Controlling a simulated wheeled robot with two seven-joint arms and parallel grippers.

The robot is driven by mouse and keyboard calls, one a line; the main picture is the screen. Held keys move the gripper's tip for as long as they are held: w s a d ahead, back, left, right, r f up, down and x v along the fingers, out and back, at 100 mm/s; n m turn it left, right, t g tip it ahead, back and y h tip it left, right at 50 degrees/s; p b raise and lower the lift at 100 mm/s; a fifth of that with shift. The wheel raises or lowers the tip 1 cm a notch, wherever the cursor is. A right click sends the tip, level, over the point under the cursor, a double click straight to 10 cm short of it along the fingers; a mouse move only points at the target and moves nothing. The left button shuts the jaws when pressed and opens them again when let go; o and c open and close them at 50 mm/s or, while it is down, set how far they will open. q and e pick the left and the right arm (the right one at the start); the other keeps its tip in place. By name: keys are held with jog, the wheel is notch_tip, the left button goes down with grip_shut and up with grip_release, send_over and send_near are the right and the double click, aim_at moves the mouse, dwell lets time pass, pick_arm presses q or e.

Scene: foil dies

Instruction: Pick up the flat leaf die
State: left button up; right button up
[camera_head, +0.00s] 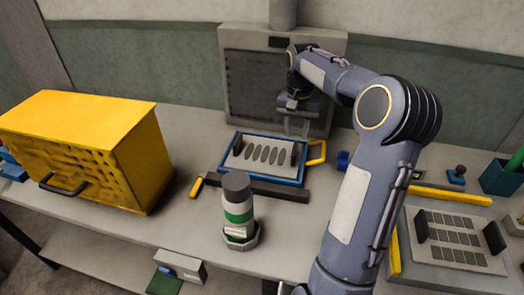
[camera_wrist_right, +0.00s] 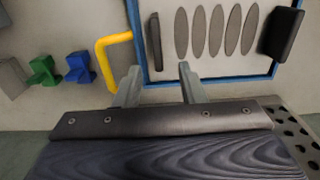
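The flat leaf die (camera_head: 238,158) is a pale plate with several dark leaf shapes and a black grip at each end. It lies in a blue-rimmed tray (camera_head: 262,180) with a yellow handle, on the bench. In the right wrist view the die (camera_wrist_right: 215,66) shows its leaf shapes and both black grips. My right gripper (camera_head: 297,127) is above the tray's back right part, empty, with fingers apart. In the wrist view the right gripper (camera_wrist_right: 157,70) has its fingertips on either side of the line of the near black grip, not around it. My left gripper is out of view.
A yellow perforated box (camera_head: 85,135) stands at left. A green-and-white bottle (camera_head: 238,205) stands in front of the tray. A dark bar (camera_head: 265,188) lies along the tray's front. A grey panel (camera_head: 245,60) rises behind. Another die (camera_head: 455,240) with rectangular shapes lies at right.

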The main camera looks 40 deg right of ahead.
aim_at(295, 148)
jog(key=f, duration=0.4)
jog(key=s+a+f, duration=0.1)
jog(key=f, duration=0.1)
jog(key=shift+s+f, duration=0.1)
jog(key=shift+f, duration=0.6)
grip_shut()
jog(key=shift+r, duration=0.15)
dwell(0.6)
